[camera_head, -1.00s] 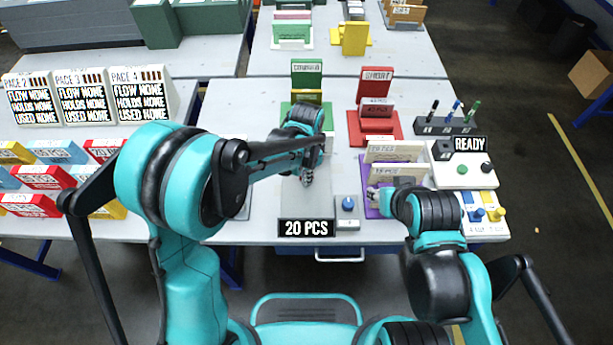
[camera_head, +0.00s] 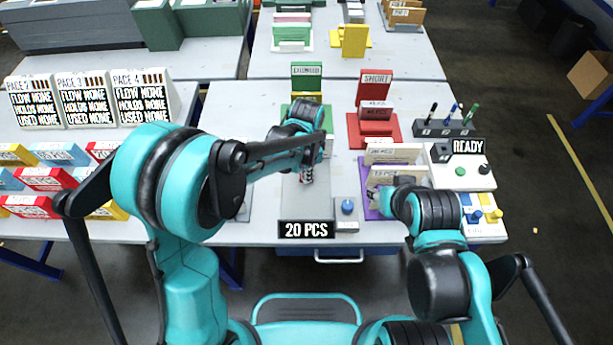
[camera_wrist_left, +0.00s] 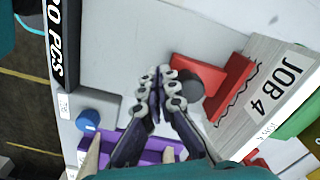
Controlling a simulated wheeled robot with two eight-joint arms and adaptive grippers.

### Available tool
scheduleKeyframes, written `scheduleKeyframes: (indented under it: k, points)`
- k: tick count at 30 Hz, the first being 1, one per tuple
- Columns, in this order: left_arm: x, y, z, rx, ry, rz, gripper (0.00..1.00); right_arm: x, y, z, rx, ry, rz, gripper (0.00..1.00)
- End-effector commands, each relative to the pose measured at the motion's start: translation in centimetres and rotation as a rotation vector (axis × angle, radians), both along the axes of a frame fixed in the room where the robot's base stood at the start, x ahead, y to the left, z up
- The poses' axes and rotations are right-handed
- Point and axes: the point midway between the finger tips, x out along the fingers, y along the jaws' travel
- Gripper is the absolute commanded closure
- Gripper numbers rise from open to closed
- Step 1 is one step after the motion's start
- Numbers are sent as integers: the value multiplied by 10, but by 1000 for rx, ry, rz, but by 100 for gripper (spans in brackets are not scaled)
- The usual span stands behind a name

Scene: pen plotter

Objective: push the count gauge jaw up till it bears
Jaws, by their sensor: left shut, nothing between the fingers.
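The count gauge is a grey plate (camera_head: 293,205) on the table with a "20 PCS" sign (camera_head: 306,229) at its near end. In the left wrist view a red jaw (camera_wrist_left: 238,72) with a dark round knob (camera_wrist_left: 214,80) lies beside a pale block marked JOB 4 (camera_wrist_left: 262,82). Whether jaw and block touch is unclear. My left gripper (camera_wrist_left: 158,74) is shut and empty, its tips over the grey surface just left of the jaw. In the head view this gripper (camera_head: 306,173) is low over the plate; my forearm hides the jaw.
A blue knob (camera_head: 347,206) on a grey box stands right of the plate. A purple tray (camera_head: 371,213) with cards lies by my right wrist. Red (camera_head: 374,90) and green (camera_head: 306,75) holders stand behind.

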Motion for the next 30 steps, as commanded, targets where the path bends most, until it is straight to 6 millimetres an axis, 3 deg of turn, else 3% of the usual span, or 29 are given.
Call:
scheduleKeyframes:
  k: [21, 30]
  points:
    - [-1, 0, 63, 0, 1, 0, 100, 0, 0, 47, 0, 0, 0, 60]
    - [-1, 0, 69, 0, 1, 0, 100, 0, 0, 50, 0, 0, 0, 60]
